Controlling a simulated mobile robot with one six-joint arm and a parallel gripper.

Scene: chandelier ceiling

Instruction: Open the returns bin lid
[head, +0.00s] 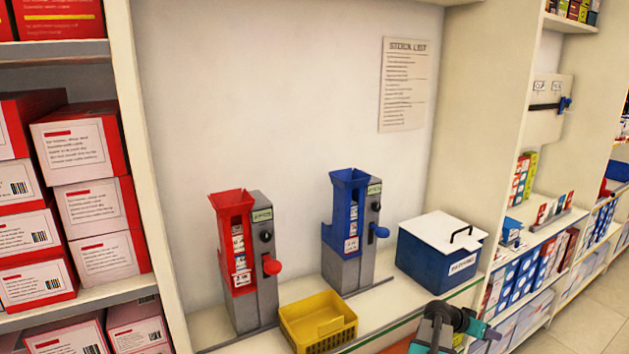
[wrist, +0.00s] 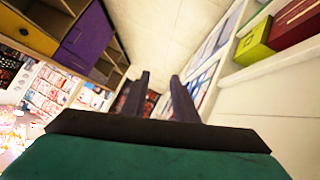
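The returns bin (head: 432,268) is a blue box with a white label on its front, on the counter at the right of the alcove in the head view. Its white lid (head: 430,232) lies flat and shut on top, with a black arched handle (head: 461,233) near the right side. My gripper (wrist: 159,85) shows in the wrist view as two dark fingers standing apart with nothing between them. In the head view my dark and teal arm shows at the bottom edge, below and in front of the bin, not touching it. The bin is not recognisable in the wrist view.
A red dispenser (head: 240,262) and a blue dispenser (head: 350,230) stand left of the bin. A yellow basket (head: 318,322) sits near the counter's front edge. An upright panel (head: 490,130) rises behind the bin's right side. Stocked shelves flank the alcove.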

